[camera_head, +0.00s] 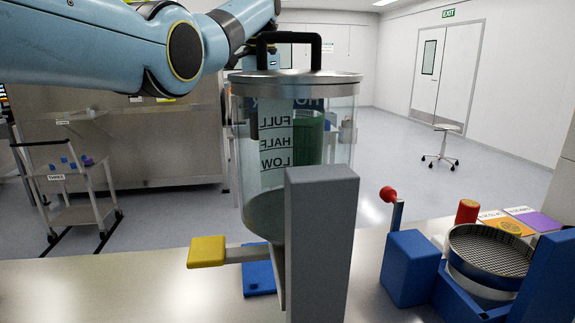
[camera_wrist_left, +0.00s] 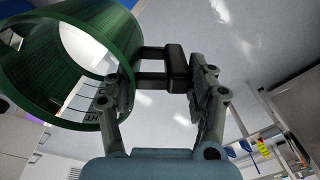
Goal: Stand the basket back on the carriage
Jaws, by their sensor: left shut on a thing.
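The green mesh basket (camera_wrist_left: 118,30) is tipped over in the left wrist view, with its round opening showing. My left gripper (camera_wrist_left: 160,82) is closed on the basket's dark handle (camera_wrist_left: 177,66), which stands out from its side. In the head view my left arm reaches in from the upper left, and its gripper is hidden behind the clear cylinder. A green part of the basket (camera_head: 309,140) shows through the glass. A wheeled trolley (camera_head: 85,214) labelled THREE stands at the left. I cannot tell which thing is the carriage. My right gripper is in neither view.
The lidded clear cylinder (camera_head: 342,125) marked FULL, HALF and LOW stands ahead, behind a grey post (camera_head: 321,240). A yellow-tipped lever (camera_head: 207,251), a blue block (camera_head: 410,267) and a round sieve (camera_head: 490,250) are on the bench (camera_head: 120,290). Open floor lies beyond.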

